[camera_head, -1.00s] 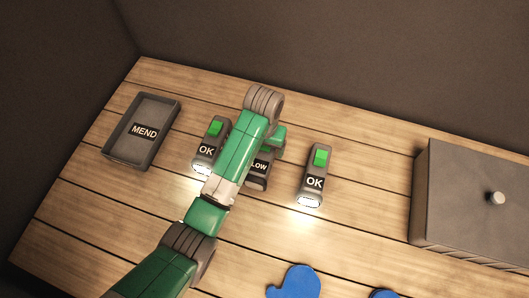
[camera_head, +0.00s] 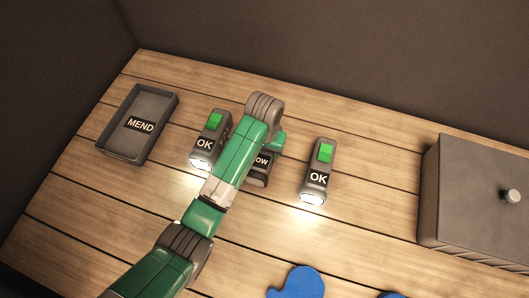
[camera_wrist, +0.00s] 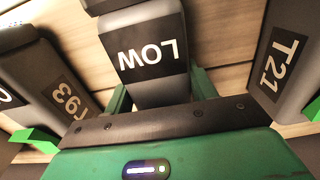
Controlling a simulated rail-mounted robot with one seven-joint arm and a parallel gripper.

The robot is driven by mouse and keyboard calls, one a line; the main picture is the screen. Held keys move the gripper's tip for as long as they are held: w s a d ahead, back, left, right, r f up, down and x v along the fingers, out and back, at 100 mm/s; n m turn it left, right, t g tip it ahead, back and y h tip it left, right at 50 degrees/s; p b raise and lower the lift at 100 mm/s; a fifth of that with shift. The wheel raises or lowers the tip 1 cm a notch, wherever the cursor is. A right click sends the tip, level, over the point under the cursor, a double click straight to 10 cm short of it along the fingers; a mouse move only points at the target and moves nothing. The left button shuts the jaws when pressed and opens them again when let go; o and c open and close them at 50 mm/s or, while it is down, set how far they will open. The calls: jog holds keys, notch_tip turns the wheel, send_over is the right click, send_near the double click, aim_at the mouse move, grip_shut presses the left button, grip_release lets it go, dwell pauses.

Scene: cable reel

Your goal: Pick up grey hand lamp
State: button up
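Three grey hand lamps with green switches lie in a row on the wooden table. The left lamp (camera_head: 205,143) and right lamp (camera_head: 318,179) read OK and shine. The middle lamp (camera_head: 260,161) reads LOW and is mostly hidden behind my arm in the head view. In the wrist view the LOW lamp (camera_wrist: 155,55) lies between the two green fingers of my gripper (camera_wrist: 162,95), with one finger on each side. Whether the fingers press on it cannot be told.
A grey tray marked MEND (camera_head: 130,148) lies at the left and looks empty. A grey box with a knob (camera_head: 470,195) stands at the right. Blue shapes (camera_head: 297,283) lie at the front edge. Dark walls stand behind and at the left.

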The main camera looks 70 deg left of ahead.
jog(key=c, duration=0.3)
jog(key=shift+c, duration=0.3)
jog(key=shift+r, duration=0.1)
jog(key=shift+r, duration=0.25)
jog(key=r+p, duration=0.1)
jog(key=p, duration=0.1)
jog(key=r+p, duration=0.1)
jog(key=r, duration=0.1)
jog(key=shift+s+d+r+p, duration=0.2)
jog(key=shift+d+p, duration=0.15)
jog(key=s+d+p, duration=0.6)
jog(key=s+d, duration=0.4)
jog(key=d, duration=0.1)
jog(key=shift+d+r, duration=0.3)
jog(key=shift+r, duration=0.15)
